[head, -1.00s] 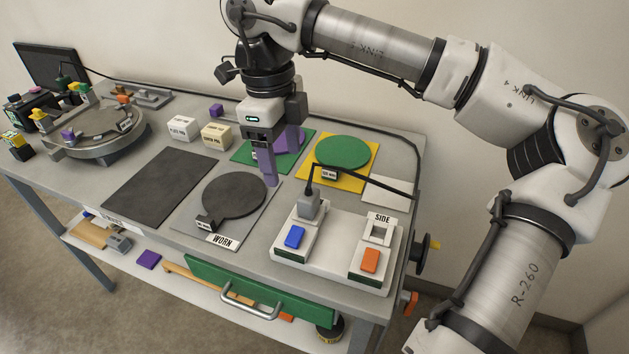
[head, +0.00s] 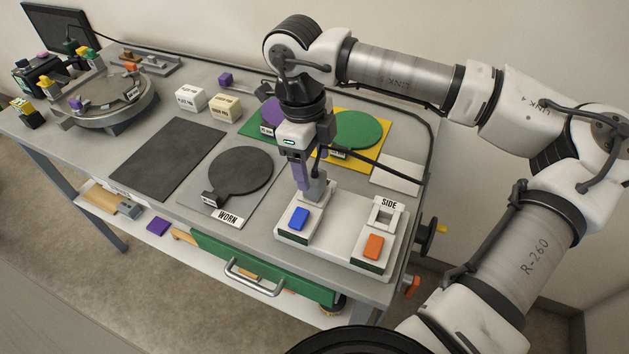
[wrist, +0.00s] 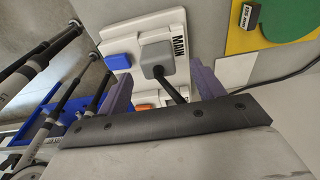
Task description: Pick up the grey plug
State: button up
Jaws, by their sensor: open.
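The grey plug (head: 315,190) sits in the left socket of the white socket block (head: 337,232), behind a blue switch (head: 299,218). In the wrist view the plug (wrist: 158,60) is upright beside a MAIN label (wrist: 179,47), with its black cord leading down behind my gripper's black bar. My gripper (head: 311,180), with purple fingers, is open directly over the plug. In the wrist view its two fingers stand on either side of the plug. The head view partly hides the plug behind the near finger. I cannot tell whether either finger touches it.
The SIDE socket (head: 385,217) is empty, with an orange switch (head: 374,246) in front. A black disc (head: 241,171) lies on the WORN plate to the left. Green (head: 359,131) and purple discs lie behind. The black cord runs across the back right.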

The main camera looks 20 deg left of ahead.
aim_at(314, 175)
jog(key=shift+s+d+f+p, duration=0.15)
jog(key=shift+f+p, duration=0.25)
jog(key=shift+f, duration=0.7)
jog(key=shift+d+f+p, duration=0.1)
jog(key=shift+f+p, duration=0.25)
jog(key=shift+f, duration=0.7)
jog(key=shift+c, duration=0.2)
jog(key=c, duration=1)
jog(key=shift+c, duration=0.2)
jog(key=shift+r, duration=0.15)
